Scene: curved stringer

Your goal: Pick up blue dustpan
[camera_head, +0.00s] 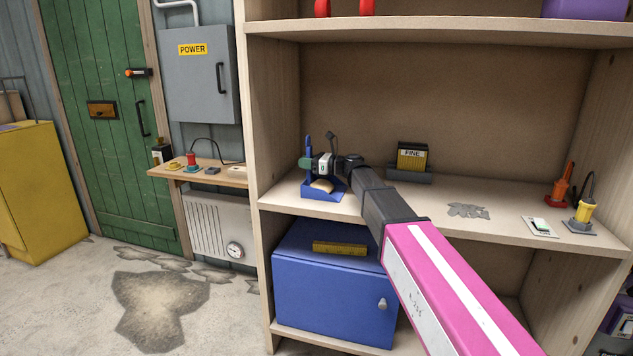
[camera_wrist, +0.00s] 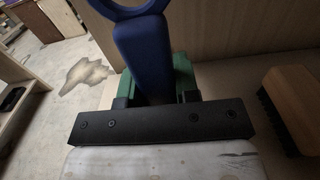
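The blue dustpan (camera_head: 334,193) rests on the middle shelf near its left end, with its handle standing up. In the wrist view, the blue handle (camera_wrist: 143,45), with a ring at its end, runs between the green finger pads of my gripper (camera_wrist: 158,82). The pads sit close against both sides of the handle, so my gripper looks shut on it. In the head view, my gripper (camera_head: 306,164) is at the handle, above the pan, and partly hides it. The pan's body is hidden in the wrist view.
A tan wooden brush (camera_head: 321,185) is at the pan; its dark bristles show in the wrist view (camera_wrist: 290,95). A yellow "FINE" box (camera_head: 411,158) stands to the right on the shelf. The left shelf wall (camera_head: 275,115) is close by. A blue cabinet (camera_head: 325,290) is below.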

